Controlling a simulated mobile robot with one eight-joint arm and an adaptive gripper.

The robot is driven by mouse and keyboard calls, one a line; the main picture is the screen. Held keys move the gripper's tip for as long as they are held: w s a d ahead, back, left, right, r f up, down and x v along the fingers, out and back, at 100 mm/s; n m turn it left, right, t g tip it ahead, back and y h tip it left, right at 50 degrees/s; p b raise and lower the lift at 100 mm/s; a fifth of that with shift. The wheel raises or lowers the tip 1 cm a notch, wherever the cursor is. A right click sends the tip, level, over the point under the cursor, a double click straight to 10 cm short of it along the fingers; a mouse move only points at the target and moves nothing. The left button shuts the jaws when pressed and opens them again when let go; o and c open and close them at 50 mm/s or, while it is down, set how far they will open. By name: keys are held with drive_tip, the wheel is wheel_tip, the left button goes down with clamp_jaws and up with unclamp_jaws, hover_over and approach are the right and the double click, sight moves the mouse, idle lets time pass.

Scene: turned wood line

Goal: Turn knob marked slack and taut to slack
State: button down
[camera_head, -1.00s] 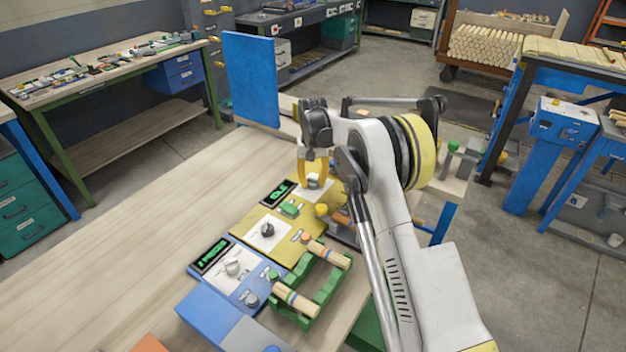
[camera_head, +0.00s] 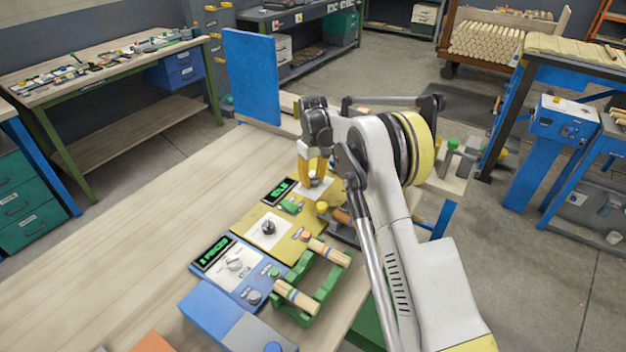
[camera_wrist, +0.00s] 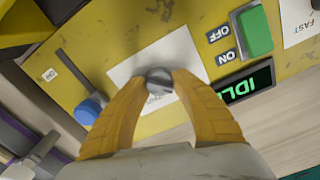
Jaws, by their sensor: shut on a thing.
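A small grey knob (camera_wrist: 159,78) sits on a white label plate on a yellow panel (camera_wrist: 120,45) in the wrist view. My gripper (camera_wrist: 160,82) has its two yellow fingers shut on this knob, one on each side. The print on the plate is mostly hidden by the fingers and cannot be read, so I cannot see slack, taut or the pointer's setting. In the head view my gripper (camera_head: 314,180) reaches down to the far end of the yellow panel, and the knob is mostly covered.
Beside the knob are a green ON/OFF switch (camera_wrist: 254,30), an IDLE display (camera_wrist: 248,85) and a blue-ended slider (camera_wrist: 88,111). Nearer stand a dark knob (camera_head: 268,227), a blue panel (camera_head: 215,276) and a green rack with wooden pieces (camera_head: 324,285). The tabletop's left is clear.

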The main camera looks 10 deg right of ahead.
idle(0.3)
drive_tip(key=c, duration=1)
unclamp_jaws()
drive_tip(key=shift+c, duration=0.2)
wheel_tip(320, 180, up, 12)
